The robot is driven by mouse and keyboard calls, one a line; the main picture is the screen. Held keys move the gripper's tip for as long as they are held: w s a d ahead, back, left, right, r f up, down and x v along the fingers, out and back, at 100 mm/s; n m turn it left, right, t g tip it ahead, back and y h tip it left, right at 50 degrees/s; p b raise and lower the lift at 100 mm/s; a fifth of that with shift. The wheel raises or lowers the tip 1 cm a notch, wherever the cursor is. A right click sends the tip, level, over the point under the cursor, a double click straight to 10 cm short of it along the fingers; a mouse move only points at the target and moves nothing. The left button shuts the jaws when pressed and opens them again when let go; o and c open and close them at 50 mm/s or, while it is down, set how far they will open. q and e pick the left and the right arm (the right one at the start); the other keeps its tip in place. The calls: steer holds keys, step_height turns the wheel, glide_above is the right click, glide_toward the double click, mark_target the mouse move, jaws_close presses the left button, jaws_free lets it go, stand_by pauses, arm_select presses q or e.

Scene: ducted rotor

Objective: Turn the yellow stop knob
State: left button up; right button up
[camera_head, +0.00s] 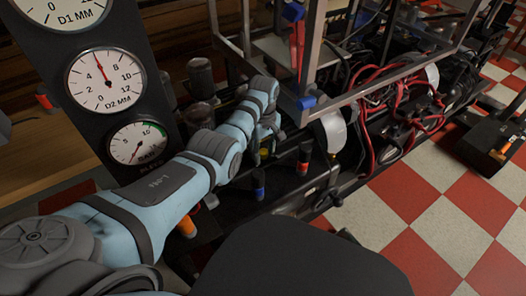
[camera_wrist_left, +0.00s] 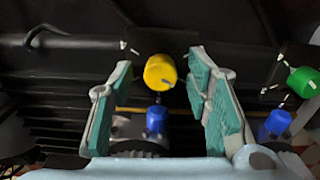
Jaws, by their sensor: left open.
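The yellow stop knob (camera_wrist_left: 160,71) shows in the left wrist view, a round yellow cap on a dark panel with a small pale mark on its face. My left gripper (camera_wrist_left: 158,82) is open, with its two teal-padded fingers on either side of the knob. A gap shows between the knob and each finger; I cannot tell how far the fingertips are from it in depth. In the head view my left gripper (camera_head: 266,142) is at the dark bench, and a small yellow spot (camera_head: 264,152) shows beside it, mostly hidden. My right gripper is not in view.
A blue knob (camera_wrist_left: 156,120) sits below the yellow one, with another blue knob (camera_wrist_left: 277,123) and a green knob (camera_wrist_left: 303,81) to the right. In the head view, a gauge panel (camera_head: 88,30) stands left, and a metal frame (camera_head: 312,60) and red cables (camera_head: 370,135) lie right of my gripper.

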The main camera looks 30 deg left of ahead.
arm_select(q)
jaws_close()
stand_by(0.3)
steer(key=shift+r, duration=0.1)
